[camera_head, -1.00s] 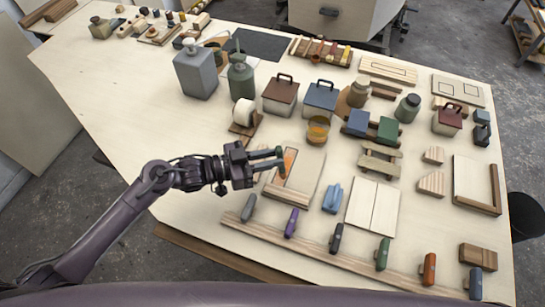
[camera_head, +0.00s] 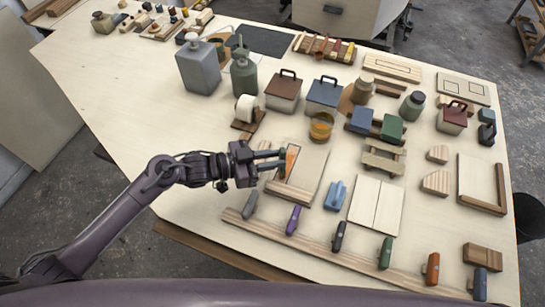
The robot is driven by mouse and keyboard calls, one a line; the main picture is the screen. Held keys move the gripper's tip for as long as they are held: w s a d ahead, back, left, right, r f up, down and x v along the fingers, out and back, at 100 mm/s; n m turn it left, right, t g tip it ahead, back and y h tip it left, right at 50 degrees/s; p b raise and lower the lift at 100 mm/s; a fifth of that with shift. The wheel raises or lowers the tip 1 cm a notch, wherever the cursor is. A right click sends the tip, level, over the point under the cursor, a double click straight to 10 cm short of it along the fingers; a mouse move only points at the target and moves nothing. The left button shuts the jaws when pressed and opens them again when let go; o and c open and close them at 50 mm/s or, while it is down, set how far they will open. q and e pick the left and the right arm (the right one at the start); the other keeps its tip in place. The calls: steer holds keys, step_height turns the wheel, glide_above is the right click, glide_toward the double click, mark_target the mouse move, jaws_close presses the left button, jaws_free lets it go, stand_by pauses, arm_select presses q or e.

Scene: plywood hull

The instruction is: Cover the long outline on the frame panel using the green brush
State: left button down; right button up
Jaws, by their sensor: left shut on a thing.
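The frame panel (camera_head: 311,175) is a pale wooden board lying flat near the middle of the table, with a long outline (camera_head: 296,172) on its left part. An orange patch (camera_head: 290,160) fills some of the outline's upper part. My left gripper (camera_head: 283,160) reaches in from the left, with its fingertips over the panel's upper left at the orange patch. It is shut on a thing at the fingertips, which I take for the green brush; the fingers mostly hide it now. Whether it touches the panel cannot be told. My right gripper is out of view.
A front rail (camera_head: 340,255) holds several coloured handles, one of them green (camera_head: 386,252). A blue block (camera_head: 336,195) and a two-part pale board (camera_head: 377,205) lie right of the panel. A tape roll (camera_head: 245,108) and an amber jar (camera_head: 321,126) stand behind.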

arm_select(q)
steer(key=shift+f+b, duration=0.45)
steer(key=shift+f, duration=0.2)
stand_by(0.5)
steer(key=shift+w+d+b, duration=0.2)
steer(key=shift+w+b, duration=0.25)
steer(key=shift+w, duration=0.2)
steer(key=shift+w+d+b, duration=0.25)
steer(key=shift+w+b, duration=0.15)
steer(key=shift+w, duration=0.3)
steer(key=shift+w+d+b, duration=0.2)
steer(key=shift+w+b, duration=0.25)
steer(key=shift+w, duration=0.2)
steer(key=shift+w, duration=0.1)
steer(key=shift+w+d+b, duration=0.3)
steer(key=shift+w+b, duration=0.3)
steer(key=shift+w, duration=0.2)
steer(key=shift+w, duration=0.15)
steer(key=shift+w+d+b, duration=0.3)
steer(key=shift+w+b, duration=0.45)
steer(key=shift+w, duration=0.15)
steer(key=shift+w+d+b, duration=0.3)
steer(key=shift+w+b, duration=0.4)
steer(key=shift+w, duration=0.15)
steer(key=shift+s+a+p, duration=0.2)
steer(key=shift+s+p, duration=0.25)
steer(key=shift+s, duration=0.1)
steer(key=shift+s+a+p, duration=0.15)
steer(key=shift+s+p, duration=0.3)
steer(key=shift+s, duration=0.05)
